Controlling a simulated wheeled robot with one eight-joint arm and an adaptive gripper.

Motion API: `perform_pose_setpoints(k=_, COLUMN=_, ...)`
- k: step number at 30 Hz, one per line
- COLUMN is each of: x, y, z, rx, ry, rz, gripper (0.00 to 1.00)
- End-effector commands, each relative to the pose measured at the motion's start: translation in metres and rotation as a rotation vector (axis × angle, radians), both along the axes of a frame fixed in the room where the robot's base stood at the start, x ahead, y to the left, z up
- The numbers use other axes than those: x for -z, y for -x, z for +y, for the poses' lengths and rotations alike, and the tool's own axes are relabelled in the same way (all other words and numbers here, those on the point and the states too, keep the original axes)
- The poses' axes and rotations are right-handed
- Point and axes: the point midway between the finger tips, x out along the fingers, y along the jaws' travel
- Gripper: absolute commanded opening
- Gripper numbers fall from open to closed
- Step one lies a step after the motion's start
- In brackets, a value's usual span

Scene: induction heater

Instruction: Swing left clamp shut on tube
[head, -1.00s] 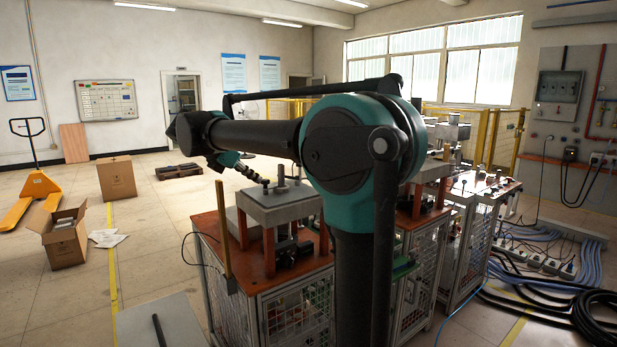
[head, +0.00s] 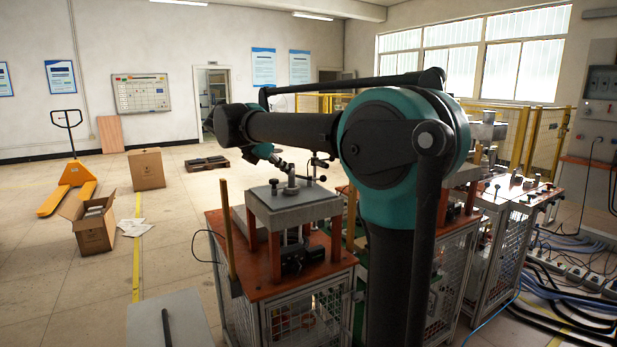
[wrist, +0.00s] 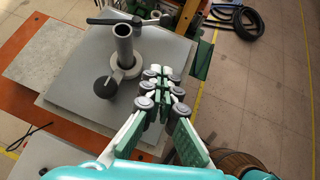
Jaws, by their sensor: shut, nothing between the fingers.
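A grey upright tube (wrist: 123,46) stands in a round collar on the grey top plate (wrist: 67,77); it also shows in the head view (head: 291,176). A clamp arm with a black ball knob (wrist: 106,87) lies beside the collar on its near side; its knob also shows at the left in the head view (head: 273,183). A black handle (wrist: 103,20) reaches across just beyond the tube top. My gripper (wrist: 160,76) is shut and empty, to the right of the tube and knob, apart from both. In the head view the fingers are small and hard to make out.
The plate sits on orange posts (head: 275,255) above an orange-topped caged bench (head: 252,280). A yellow upright post (head: 228,229) stands at its left corner. More benches (head: 500,215) stand to the right. Cables (head: 575,285) lie on the right floor; the left floor is mostly open.

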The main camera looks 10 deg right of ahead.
Motion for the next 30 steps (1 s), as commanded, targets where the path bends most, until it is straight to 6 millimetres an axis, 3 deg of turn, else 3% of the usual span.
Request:
perform_pose_setpoints(k=17, x=0.062, y=-0.038, z=-0.065, rx=0.003, ry=0.0, rz=0.0, gripper=0.0)
perform_pose_setpoints(k=24, x=0.057, y=-0.054, z=-0.091, rx=0.003, ry=-0.001, rz=0.0, gripper=0.0)
perform_pose_setpoints(k=30, x=0.055, y=-0.059, z=-0.099, rx=0.001, ry=0.0, rz=-0.001, gripper=0.0)
